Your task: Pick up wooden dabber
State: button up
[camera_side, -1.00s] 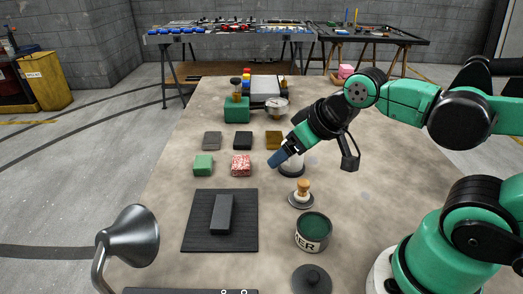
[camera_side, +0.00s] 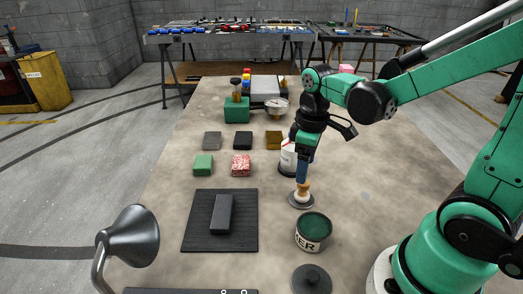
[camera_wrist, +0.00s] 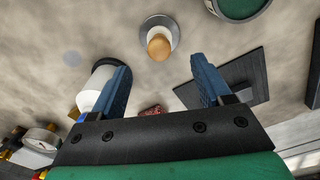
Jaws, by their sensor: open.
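The wooden dabber (camera_side: 302,193) stands upright on a small round grey saucer (camera_side: 292,203), with a wooden handle above a pale base. My gripper (camera_side: 303,180) points down just above the dabber in the side view, and its fingers overlap the handle's top there. In the wrist view my gripper (camera_wrist: 160,85) is open, with two blue fingers spread apart. The dabber (camera_wrist: 159,45) shows beyond the fingertips, between their lines, and the saucer (camera_wrist: 172,27) is around its base. Nothing is between the fingers.
A white container (camera_side: 289,157) stands close behind the gripper. A black mat (camera_side: 192,235) with a dark block (camera_side: 222,214) lies left. Several small blocks (camera_side: 241,165) sit further back. Bare table lies right of the saucer.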

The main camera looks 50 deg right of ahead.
aim_at(303, 190)
jog(key=shift+f, duration=2.9)
grip_shut()
